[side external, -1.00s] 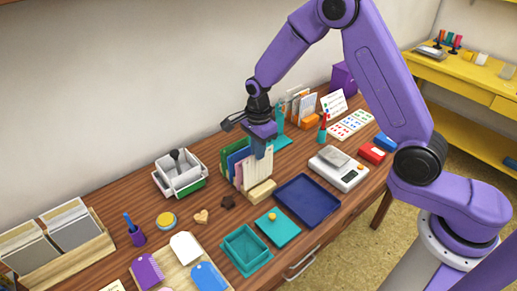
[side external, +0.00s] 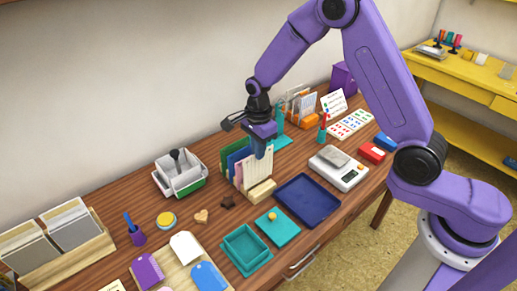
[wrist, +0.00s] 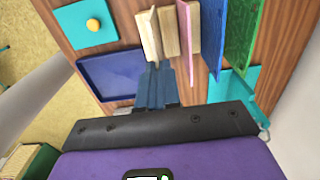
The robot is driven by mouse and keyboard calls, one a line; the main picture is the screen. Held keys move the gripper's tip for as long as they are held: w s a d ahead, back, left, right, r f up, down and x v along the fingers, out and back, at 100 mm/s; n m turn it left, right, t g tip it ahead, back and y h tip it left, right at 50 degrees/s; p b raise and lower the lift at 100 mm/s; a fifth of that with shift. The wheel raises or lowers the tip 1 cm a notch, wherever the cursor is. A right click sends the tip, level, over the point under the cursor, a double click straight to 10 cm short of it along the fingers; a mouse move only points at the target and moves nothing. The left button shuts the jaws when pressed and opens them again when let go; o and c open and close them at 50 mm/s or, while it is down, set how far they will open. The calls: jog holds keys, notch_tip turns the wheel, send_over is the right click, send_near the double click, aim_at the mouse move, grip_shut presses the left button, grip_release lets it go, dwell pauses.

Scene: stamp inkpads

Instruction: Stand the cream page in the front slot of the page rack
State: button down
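The page rack (wrist: 168,36) has light wood blocks and upright dividers, and stands mid-table. Green (side external: 227,152), blue (side external: 238,158) and pink (wrist: 213,32) pages stand in its rear part. The cream page (wrist: 147,36) is upright at the front side of the rack, beside the wood blocks; its bottom edge is hidden, so I cannot tell whether it rests in the slot. My gripper (wrist: 159,68) is above the front of the rack, pointing down. Its blue fingers are close together on the cream page's top edge, and it also shows in the side view (side external: 262,154).
A navy tray (side external: 307,201) and a white scale (side external: 339,167) lie right of the rack. A teal lid with a yellow knob (side external: 277,228) and an open teal box (side external: 246,250) are in front. A white bin (side external: 181,174) stands to the left.

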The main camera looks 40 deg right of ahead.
jog(key=shift+f, duration=2.1)
jog(key=c, duration=1.3)
grip_release()
jog(key=shift+o, duration=0.2)
jog(key=shift+r, duration=0.1)
notch_tip(320, 180, up, 17)
jog(key=shift+r, duration=0.15)
